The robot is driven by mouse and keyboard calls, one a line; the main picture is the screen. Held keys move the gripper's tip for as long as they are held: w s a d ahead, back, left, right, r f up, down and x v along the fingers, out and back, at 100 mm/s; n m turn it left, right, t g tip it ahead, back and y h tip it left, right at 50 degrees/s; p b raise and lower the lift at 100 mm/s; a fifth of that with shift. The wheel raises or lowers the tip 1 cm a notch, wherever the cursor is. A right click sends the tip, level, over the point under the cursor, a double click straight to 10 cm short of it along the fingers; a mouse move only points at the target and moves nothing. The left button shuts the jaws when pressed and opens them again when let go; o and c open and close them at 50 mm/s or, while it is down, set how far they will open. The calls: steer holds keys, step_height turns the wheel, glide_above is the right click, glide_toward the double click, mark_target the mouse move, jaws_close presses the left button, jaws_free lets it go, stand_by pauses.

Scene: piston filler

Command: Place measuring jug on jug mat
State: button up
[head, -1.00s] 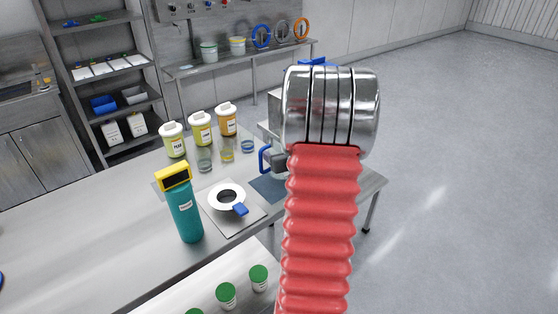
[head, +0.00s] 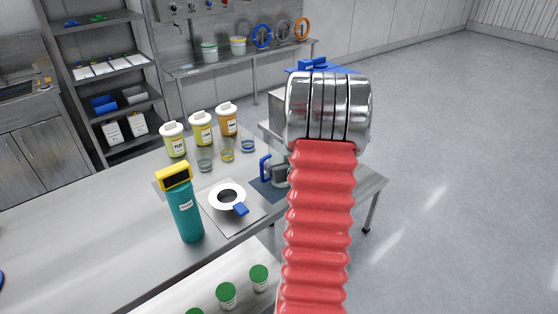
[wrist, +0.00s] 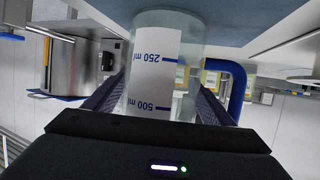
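The measuring jug (wrist: 150,75) is clear, with a blue handle and 250 ml and 500 ml marks. It appears upside down in the wrist view. My gripper (wrist: 160,100) has a dark finger on each side of the jug and is shut on it. In the head view the jug's handle (head: 265,169) shows left of my red arm, which hides my gripper and much of the jug. The dark blue jug mat (head: 263,190) lies at the bench's right end, beneath the jug. I cannot tell whether the jug's base touches it.
Several lidded jars (head: 201,128) and small glasses (head: 227,151) stand behind. Open floor (head: 450,200) lies right of the bench.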

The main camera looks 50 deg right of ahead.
steer(key=shift+o, duration=1.1)
steer(key=shift+s+r, duration=0.15)
steer(key=v, duration=1.1)
steer(key=shift+s+a, duration=0.25)
steer(key=shift+s+r, duration=0.1)
steer(key=shift+s, duration=0.05)
